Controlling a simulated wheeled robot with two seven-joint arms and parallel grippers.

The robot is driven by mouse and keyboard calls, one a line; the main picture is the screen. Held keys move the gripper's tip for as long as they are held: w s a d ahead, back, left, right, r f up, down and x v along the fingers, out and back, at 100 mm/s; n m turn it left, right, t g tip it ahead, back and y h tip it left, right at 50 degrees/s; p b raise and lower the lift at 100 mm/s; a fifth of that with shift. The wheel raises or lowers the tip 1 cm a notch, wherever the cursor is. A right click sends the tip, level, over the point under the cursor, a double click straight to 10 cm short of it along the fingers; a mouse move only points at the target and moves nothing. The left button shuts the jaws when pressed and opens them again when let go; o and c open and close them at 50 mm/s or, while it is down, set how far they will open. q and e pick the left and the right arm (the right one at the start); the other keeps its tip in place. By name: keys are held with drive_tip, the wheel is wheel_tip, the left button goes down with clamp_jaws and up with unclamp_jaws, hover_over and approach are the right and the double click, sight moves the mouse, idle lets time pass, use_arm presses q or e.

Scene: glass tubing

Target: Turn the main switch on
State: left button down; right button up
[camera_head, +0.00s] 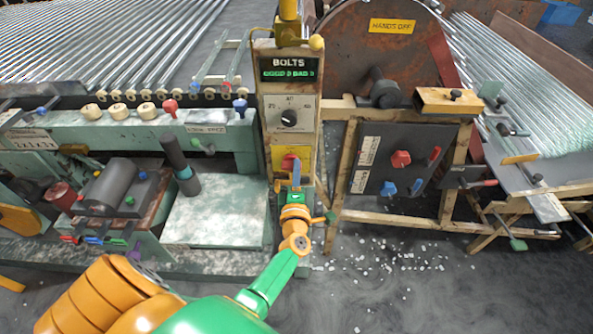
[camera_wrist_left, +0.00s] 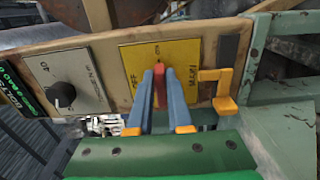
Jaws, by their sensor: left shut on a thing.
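The main switch is a red rotary handle (camera_head: 289,162) on a yellow plate (camera_head: 281,151) low on the wooden control post. In the left wrist view the red handle (camera_wrist_left: 160,86) sits in the middle of the yellow plate (camera_wrist_left: 185,58), which bears ON, OFF and MAIN lettering. My left gripper (camera_head: 296,173) is at the plate, with its blue-grey fingers (camera_wrist_left: 161,92) shut on the red handle, one on each side. The fingers cover part of the handle and the lettering. My right gripper is in neither view.
Above the switch are a black dial (camera_head: 289,117) and a BOLTS display (camera_head: 289,68). A dark panel with red and blue knobs (camera_head: 401,159) stands to the right. A green machine bed with several small knobs (camera_head: 147,110) is to the left. White bits litter the floor (camera_head: 385,265).

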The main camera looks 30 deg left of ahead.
use_arm(q)
drive_tip(key=c, duration=0.8)
unclamp_jaws()
drive_tip(key=shift+c, duration=0.2)
drive_tip(key=v, duration=0.7)
drive_tip(key=shift+s, duration=0.1)
